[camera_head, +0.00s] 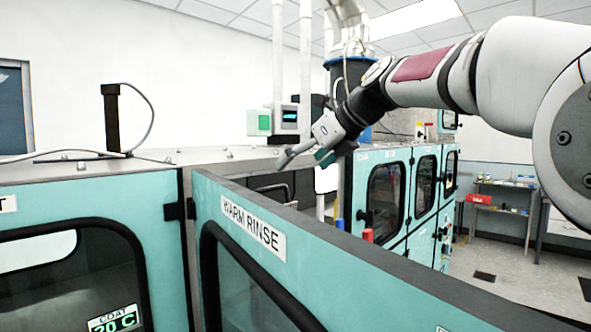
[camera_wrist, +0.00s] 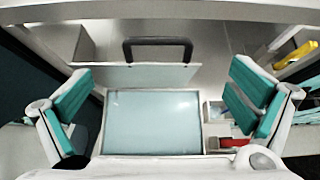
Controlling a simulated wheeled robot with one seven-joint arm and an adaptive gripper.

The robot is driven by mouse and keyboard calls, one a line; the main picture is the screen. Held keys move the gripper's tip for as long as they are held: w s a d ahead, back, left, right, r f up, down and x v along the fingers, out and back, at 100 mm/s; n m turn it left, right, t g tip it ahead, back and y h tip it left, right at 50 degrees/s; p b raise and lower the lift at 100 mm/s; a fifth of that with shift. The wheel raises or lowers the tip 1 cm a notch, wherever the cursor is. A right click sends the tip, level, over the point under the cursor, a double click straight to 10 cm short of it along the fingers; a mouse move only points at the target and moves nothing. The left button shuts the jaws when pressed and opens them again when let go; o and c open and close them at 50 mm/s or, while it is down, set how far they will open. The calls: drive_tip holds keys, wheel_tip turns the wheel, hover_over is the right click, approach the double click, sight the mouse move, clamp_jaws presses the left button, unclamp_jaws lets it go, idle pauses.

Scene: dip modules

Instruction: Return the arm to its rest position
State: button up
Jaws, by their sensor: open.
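My gripper (camera_head: 303,156) is at the end of my arm, which reaches in from the right in the head view. It is above and behind the teal warm rinse door (camera_head: 262,262), apart from it as far as I can see. In the wrist view my gripper (camera_wrist: 162,100) has its two teal-padded fingers spread wide, with nothing between the pads. Below them lie a pale blue rectangular surface (camera_wrist: 152,120) and a pale panel (camera_wrist: 150,75) with a dark handle (camera_wrist: 158,43).
The warm rinse door stands swung out beside the module with the coat display (camera_head: 114,320). More teal cabinets (camera_head: 396,200) stand behind at the right. A dark post (camera_head: 111,118) stands on the module top. A yellow item (camera_wrist: 295,54) shows at the right in the wrist view.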

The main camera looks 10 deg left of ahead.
drive_tip(key=s+d+f+n+h, duration=0.3)
drive_tip(key=s+d+n, duration=0.3)
drive_tip(key=s+d, duration=0.3)
drive_tip(key=s+d+f+n+h, duration=0.2)
drive_tip(key=s+d+f+n, duration=0.2)
drive_tip(key=s+d+n, duration=0.5)
drive_tip(key=s+d+f+n+h, duration=0.4)
drive_tip(key=s+d+f+n, duration=0.5)
drive_tip(key=s+d+f, duration=0.5)
drive_tip(key=s+f+b, duration=0.1)
drive_tip(key=s, duration=0.2)
drive_tip(key=shift+s+d, duration=0.15)
